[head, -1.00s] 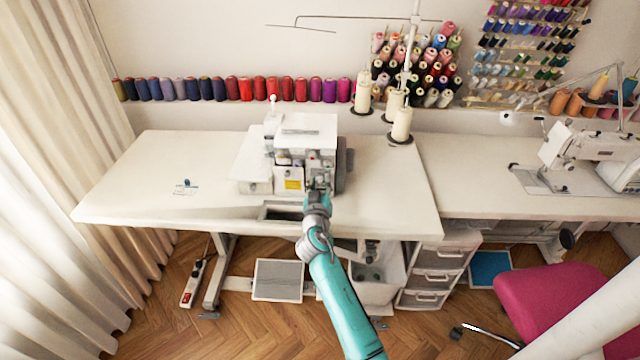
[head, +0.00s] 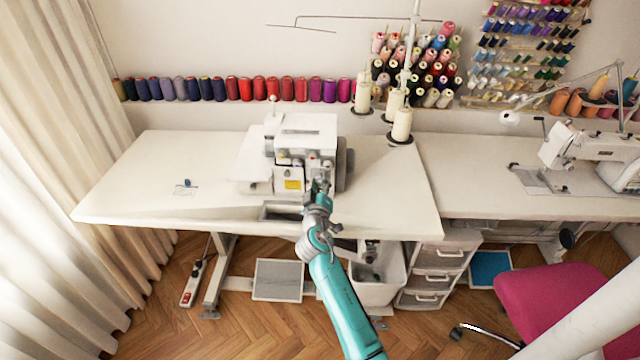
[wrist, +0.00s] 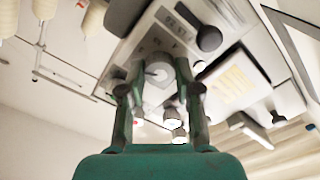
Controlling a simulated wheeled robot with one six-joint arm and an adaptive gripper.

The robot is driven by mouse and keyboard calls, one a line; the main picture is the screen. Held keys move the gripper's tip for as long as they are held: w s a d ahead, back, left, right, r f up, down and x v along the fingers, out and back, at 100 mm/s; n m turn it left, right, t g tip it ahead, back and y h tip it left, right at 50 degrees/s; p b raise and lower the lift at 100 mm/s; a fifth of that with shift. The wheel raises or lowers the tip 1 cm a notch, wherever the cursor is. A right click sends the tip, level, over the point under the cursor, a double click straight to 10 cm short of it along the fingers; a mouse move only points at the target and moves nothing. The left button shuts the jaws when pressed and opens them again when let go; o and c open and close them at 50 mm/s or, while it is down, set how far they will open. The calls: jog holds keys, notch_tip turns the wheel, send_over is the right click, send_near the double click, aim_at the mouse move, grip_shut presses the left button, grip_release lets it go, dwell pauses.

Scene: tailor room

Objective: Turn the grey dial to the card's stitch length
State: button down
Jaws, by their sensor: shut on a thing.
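The white serger machine (head: 305,135) stands on the table, its front facing me. In the wrist view the round grey dial (wrist: 158,74) sits on the machine's front between my fingertips. My gripper (wrist: 160,82) is shut on the dial, one finger on each side; the wrist view is tilted. In the head view my gripper (head: 321,186) is at the right of the machine's front and hides the dial. A yellow card or label (head: 292,185) is on the machine's front, left of my gripper. It also shows in the wrist view (wrist: 232,88), its writing too blurred to read.
A dark knob (wrist: 209,38) and several smaller light knobs are close to the dial. Thread cones (head: 401,124) stand behind the machine at the right. The white table (head: 150,170) is mostly clear on the left, with a small blue item (head: 186,184).

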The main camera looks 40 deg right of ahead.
jog(key=n, duration=1.2)
jog(key=shift+f+n, duration=0.1)
jog(key=shift+n, duration=0.2)
dwell(0.4)
jog(key=c, duration=0.8)
grip_release()
jog(key=shift+a, duration=0.15)
jog(key=v, duration=1.2)
